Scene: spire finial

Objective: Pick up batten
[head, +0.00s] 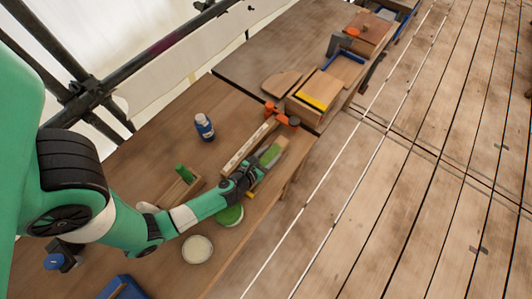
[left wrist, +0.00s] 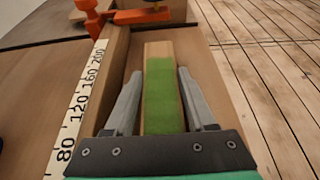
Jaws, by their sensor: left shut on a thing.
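The batten is a pale wooden strip with a green face (left wrist: 163,95). In the head view its green part (head: 270,154) shows just beyond my left gripper (head: 247,177), on the bench beside a scale strip (head: 246,146). In the left wrist view the batten lies lengthwise between the two grey fingers of my left gripper (left wrist: 160,76), which is shut on it. Its near end is hidden behind the gripper body. My right gripper is not in view.
Orange clamps (head: 281,113) sit at the far end of the scale strip (left wrist: 82,108). A wooden box with a yellow edge (head: 313,101) stands beyond. A blue bottle (head: 204,127), a green disc (head: 229,215) and a pale round dish (head: 197,249) are nearby. The bench edge is close on the right.

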